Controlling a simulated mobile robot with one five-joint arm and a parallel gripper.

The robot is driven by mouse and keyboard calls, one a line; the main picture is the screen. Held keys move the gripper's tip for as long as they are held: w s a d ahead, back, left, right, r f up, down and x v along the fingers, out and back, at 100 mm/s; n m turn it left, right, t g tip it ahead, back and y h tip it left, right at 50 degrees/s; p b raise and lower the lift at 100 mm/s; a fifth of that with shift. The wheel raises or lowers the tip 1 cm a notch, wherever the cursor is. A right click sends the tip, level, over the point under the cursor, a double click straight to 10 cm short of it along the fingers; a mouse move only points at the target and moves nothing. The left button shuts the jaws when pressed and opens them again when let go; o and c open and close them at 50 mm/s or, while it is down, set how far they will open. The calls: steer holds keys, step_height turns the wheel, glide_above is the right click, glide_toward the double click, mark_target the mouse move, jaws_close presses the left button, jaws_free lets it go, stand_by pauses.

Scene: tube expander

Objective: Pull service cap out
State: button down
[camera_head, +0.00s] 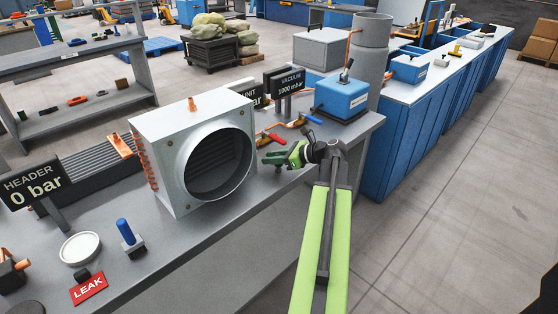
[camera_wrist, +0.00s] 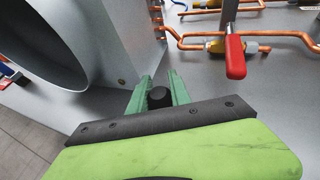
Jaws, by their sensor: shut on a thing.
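The service cap appears to be the small black round piece (camera_wrist: 158,97) between my gripper's fingers in the wrist view. My gripper (camera_wrist: 158,82) has green fingers, one on each side of this black piece, and is shut on it. In the head view my gripper (camera_head: 282,157) is low over the bench, just right of the grey housing with the large round opening. The cap cannot be made out there. Whether it still sits in a fitting is hidden by the fingers.
The grey housing (camera_head: 167,197) stands close left of my gripper. Copper piping (camera_wrist: 188,40) with a red-handled valve (camera_wrist: 235,57) lies just beyond the fingers. A blue pump box (camera_head: 342,96) and a VACUUM display (camera_head: 288,82) stand behind. The bench's right edge is near.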

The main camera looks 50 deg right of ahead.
steer(key=shift+r+p, duration=0.55)
steer(key=shift+r, duration=0.1)
step_height(320, 180, up, 4)
steer(key=p, duration=0.4)
steer(key=shift+r, duration=0.2)
stand_by(0.4)
